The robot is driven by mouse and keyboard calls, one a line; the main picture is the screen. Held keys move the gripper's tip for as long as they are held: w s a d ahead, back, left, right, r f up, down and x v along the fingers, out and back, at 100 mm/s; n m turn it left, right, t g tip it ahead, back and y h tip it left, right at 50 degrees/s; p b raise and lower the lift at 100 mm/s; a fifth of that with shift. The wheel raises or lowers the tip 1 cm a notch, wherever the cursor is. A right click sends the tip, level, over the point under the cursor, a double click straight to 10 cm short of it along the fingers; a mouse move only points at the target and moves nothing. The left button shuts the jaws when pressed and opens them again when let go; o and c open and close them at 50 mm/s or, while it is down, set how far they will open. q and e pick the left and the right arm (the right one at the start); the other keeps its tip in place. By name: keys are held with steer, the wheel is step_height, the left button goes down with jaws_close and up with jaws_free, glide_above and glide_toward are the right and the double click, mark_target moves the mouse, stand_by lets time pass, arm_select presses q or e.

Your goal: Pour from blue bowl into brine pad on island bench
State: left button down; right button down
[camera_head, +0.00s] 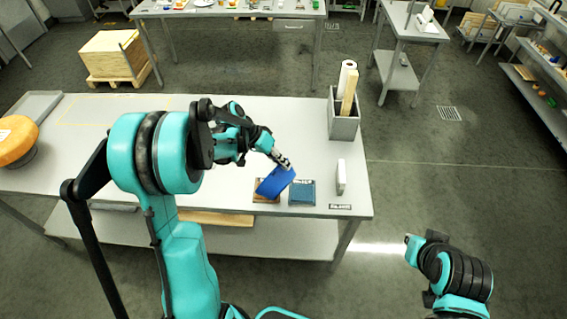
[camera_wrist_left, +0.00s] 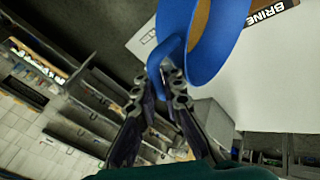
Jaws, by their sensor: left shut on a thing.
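My left gripper (camera_head: 283,160) is shut on the handle of the blue bowl (camera_head: 275,181), above the near right part of the island bench (camera_head: 225,120). The bowl is strongly tilted over a brown pad (camera_head: 265,199) and hides part of it. In the left wrist view, the gripper fingers (camera_wrist_left: 168,82) close on the blue handle, and the bowl (camera_wrist_left: 228,35) shows a tan area inside its rim. I cannot tell whether anything is flowing out. My right gripper is not in view.
A blue pad (camera_head: 302,193) lies right of the brown one. An orange cheese wheel (camera_head: 15,140) is at the far left. The bench's middle is partly hidden by my arm.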

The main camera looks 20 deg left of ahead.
arm_select(q)
steer(key=shift+a, duration=0.1)
steer(key=shift+w+a+h+b, duration=0.2)
steer(key=shift+a+h+b, duration=0.1)
steer(key=shift+a+b, duration=0.15)
stand_by(1.0)
steer(key=shift+w+a+h+b, duration=0.1)
steer(key=shift+a+h+b, duration=0.25)
steer(key=shift+b, duration=0.1)
steer(key=shift+a, duration=0.1)
stand_by(0.7)
